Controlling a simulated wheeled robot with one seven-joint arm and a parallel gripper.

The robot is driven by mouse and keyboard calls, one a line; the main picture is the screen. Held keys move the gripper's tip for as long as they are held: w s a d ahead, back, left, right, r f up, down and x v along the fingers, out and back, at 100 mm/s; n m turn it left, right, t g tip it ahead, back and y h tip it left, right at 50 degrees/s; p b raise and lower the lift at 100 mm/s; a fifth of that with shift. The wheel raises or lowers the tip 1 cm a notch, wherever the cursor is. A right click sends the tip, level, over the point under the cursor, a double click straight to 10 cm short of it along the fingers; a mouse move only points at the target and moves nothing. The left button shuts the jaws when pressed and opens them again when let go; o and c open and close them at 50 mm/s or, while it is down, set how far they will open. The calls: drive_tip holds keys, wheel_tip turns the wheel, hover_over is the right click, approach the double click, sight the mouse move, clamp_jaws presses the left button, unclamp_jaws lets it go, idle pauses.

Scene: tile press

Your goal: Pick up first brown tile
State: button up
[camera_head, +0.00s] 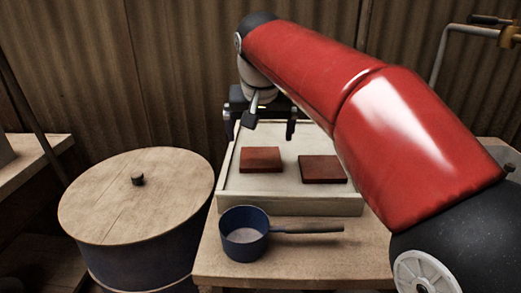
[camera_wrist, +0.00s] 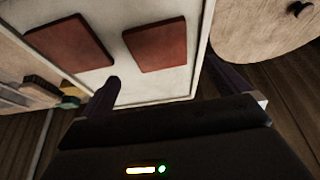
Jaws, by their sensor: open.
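Two flat brown tiles lie apart in a pale, low-walled tray (camera_head: 290,205). The left brown tile (camera_head: 261,159) and the right brown tile (camera_head: 322,169) both show fully in the head view. In the wrist view, one brown tile (camera_wrist: 155,45) lies near the middle and the other brown tile (camera_wrist: 68,43) lies to the left. My gripper (camera_head: 261,128) hangs over the far part of the tray, behind the tiles in the head view. Its fingers are spread apart with nothing between them, and neither finger appears to touch a tile.
A dark blue saucepan (camera_head: 243,234) stands on the wooden table (camera_head: 300,268) in front of the tray, its handle pointing right. A large barrel with a round wooden lid (camera_head: 137,194) stands to the left. A corrugated wall (camera_head: 180,70) is behind.

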sight(260, 157)
drive_tip(key=x, duration=0.7)
drive_tip(key=shift+w+d+f+b, duration=0.1)
drive_tip(key=shift+w+f+b, duration=0.1)
drive_tip(key=shift+f+b, duration=0.1)
drive_tip(key=shift+c, duration=0.4)
drive_tip(key=shift+r, duration=0.1)
drive_tip(key=c, duration=0.9)
drive_tip(key=shift+o, duration=0.2)
drive_tip(key=shift+r, duration=0.1)
wheel_tip(260, 157, up, 20)
drive_tip(key=p, duration=0.1)
